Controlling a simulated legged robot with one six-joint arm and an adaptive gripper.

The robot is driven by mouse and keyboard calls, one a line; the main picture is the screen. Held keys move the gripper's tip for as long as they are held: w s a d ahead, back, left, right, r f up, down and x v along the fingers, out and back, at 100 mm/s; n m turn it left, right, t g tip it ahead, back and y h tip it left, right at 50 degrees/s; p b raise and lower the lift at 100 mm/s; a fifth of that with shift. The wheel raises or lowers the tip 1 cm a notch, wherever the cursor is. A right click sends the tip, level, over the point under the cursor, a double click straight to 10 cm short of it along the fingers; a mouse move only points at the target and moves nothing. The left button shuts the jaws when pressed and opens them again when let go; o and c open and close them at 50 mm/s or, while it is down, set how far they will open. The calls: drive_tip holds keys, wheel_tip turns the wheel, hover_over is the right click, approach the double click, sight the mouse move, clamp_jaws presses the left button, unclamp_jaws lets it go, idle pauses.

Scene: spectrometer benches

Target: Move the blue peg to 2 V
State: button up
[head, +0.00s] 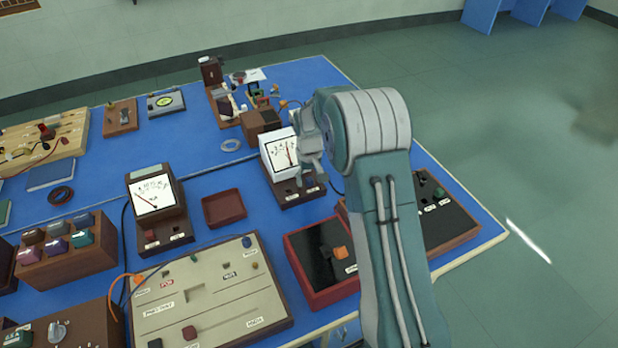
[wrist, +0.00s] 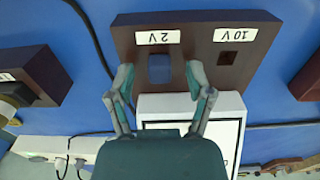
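A meter with a white dial (head: 280,153) stands on a dark brown base (head: 300,195) right of the table's middle. In the wrist view its base (wrist: 195,38) has two square sockets, labelled 2 V (wrist: 158,37) and 10 V (wrist: 234,35). A blue peg (wrist: 159,69) fills the 2 V position and looks upright in it. The 10 V socket (wrist: 227,58) is dark and empty. My gripper (wrist: 160,80) is open, with one finger on each side of the blue peg and gaps between. In the head view my gripper (head: 310,170) is over the meter's base, and the peg is hidden.
A second meter (head: 153,195) stands to the left, with a small red tray (head: 224,208) between. A red-rimmed black box (head: 325,258) and a cream board (head: 210,295) lie in front. A dark panel (head: 440,215) is to the right. Cables run across the blue table.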

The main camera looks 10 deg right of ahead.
wheel_tip(320, 180, up, 12)
idle(0.6)
